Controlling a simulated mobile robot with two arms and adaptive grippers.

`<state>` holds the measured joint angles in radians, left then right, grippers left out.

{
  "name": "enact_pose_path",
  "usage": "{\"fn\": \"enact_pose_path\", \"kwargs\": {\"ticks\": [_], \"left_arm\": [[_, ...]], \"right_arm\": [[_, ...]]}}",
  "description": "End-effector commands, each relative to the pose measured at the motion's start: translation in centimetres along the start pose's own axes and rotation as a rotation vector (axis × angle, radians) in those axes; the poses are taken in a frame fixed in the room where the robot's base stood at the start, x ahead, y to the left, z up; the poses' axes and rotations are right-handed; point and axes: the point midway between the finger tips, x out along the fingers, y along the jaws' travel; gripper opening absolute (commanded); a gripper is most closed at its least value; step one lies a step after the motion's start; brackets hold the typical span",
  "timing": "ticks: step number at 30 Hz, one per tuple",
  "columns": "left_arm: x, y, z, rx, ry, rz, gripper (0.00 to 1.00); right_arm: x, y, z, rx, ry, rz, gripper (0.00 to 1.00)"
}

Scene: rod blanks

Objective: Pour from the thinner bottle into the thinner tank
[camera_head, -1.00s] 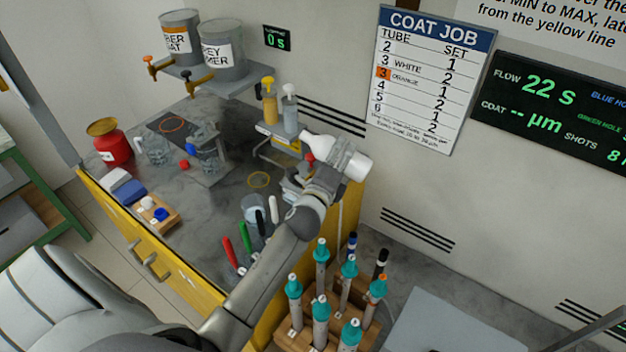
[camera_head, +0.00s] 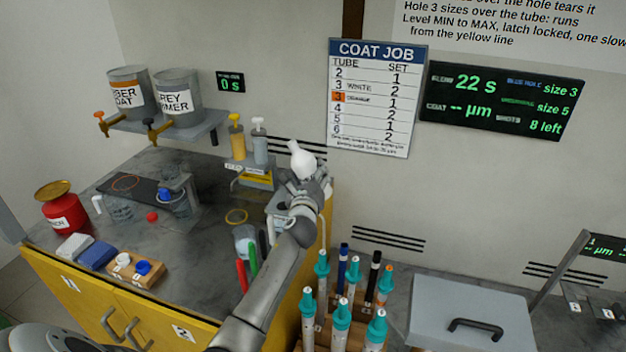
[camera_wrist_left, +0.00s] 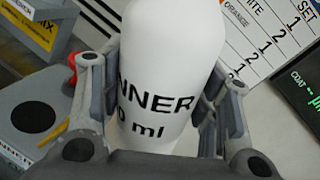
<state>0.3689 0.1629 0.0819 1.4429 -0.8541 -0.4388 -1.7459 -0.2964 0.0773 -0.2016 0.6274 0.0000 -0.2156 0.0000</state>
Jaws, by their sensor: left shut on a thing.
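My left gripper (camera_head: 307,183) is shut on a white bottle (camera_head: 302,160), holding it above the right end of the yellow bench. The bottle is near upright in the head view, its narrow neck leaning slightly left. In the left wrist view the bottle (camera_wrist_left: 160,70) sits between both fingers of the gripper (camera_wrist_left: 158,90); its black print ends in "NNER" and "0 ml". A grey box (camera_wrist_left: 38,115) with a dark round opening is left of the bottle there. My right gripper is out of view.
Two labelled grey cans (camera_head: 178,95) with taps stand on a wall shelf. A yellow and a grey dispenser bottle (camera_head: 259,142) stand behind the gripper. Several teal-topped tubes (camera_head: 341,315) stand in a rack in front. A red can (camera_head: 64,212) is at the far left.

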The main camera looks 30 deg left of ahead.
Motion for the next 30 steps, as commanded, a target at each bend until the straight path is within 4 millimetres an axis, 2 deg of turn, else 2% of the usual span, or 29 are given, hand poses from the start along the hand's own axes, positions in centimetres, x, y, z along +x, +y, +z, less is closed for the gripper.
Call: {"fn": "enact_pose_path", "kwargs": {"ticks": [2,6,18,30], "left_arm": [[0.0,-0.5,1.1,0.024,-0.001,-0.002,0.20],[0.0,-0.9,2.3,0.080,-0.001,-0.002,0.20],[0.0,-1.9,5.8,0.249,-0.001,-0.002,0.20],[-0.1,-2.7,8.9,0.409,-0.001,-0.002,0.20]], "right_arm": [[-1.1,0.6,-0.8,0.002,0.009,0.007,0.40],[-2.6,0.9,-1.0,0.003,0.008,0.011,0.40],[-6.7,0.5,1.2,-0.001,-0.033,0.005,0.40],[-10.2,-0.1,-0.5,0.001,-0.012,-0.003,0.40]]}}
